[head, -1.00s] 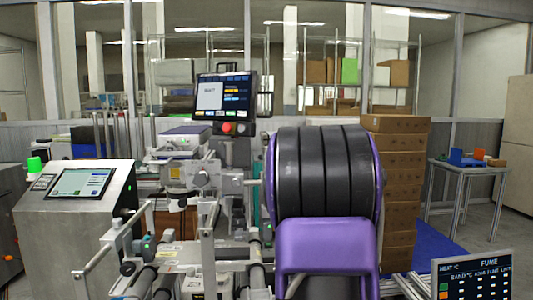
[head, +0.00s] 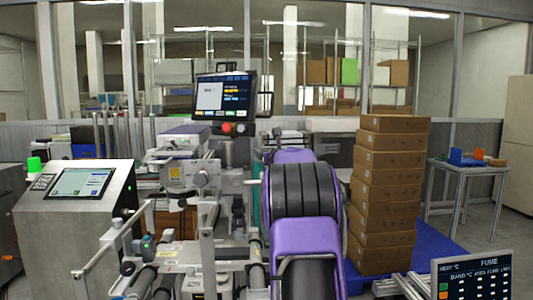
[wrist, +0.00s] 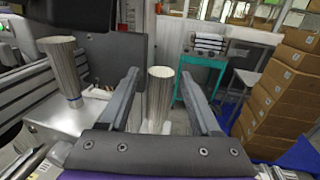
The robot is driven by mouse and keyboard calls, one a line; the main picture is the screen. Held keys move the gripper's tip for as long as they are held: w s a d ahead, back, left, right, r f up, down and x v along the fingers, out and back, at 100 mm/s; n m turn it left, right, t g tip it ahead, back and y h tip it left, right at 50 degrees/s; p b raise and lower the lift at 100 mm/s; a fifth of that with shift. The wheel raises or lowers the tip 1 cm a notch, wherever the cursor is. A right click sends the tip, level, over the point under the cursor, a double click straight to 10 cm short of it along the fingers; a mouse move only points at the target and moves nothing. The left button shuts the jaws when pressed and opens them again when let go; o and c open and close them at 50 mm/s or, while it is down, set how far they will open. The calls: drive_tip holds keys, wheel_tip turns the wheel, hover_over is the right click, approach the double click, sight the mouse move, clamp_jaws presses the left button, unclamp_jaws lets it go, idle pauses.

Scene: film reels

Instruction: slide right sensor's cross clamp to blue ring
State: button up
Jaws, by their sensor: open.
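In the wrist view my gripper (wrist: 160,75) is open, with its two grey fingers apart. A shiny metal cylinder (wrist: 159,95) stands upright beyond and between the fingers; I cannot tell whether it is inside their reach. A second metal cylinder (wrist: 62,68) stands to the left, and a thin blue ring (wrist: 75,102) shows near its lower end. I cannot make out the right sensor or its cross clamp for certain in either view. In the head view my purple and black arm reaches forward and hides my gripper.
A machine with rollers and metal posts (head: 205,225) stands left of my arm, with a monitor (head: 223,97) above it. Stacked brown boxes (head: 385,195) stand close on the right. In the wrist view a teal table (wrist: 205,62) stands behind, with a dark panel (wrist: 105,60) at left.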

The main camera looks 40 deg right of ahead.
clamp_jaws()
idle(1.4)
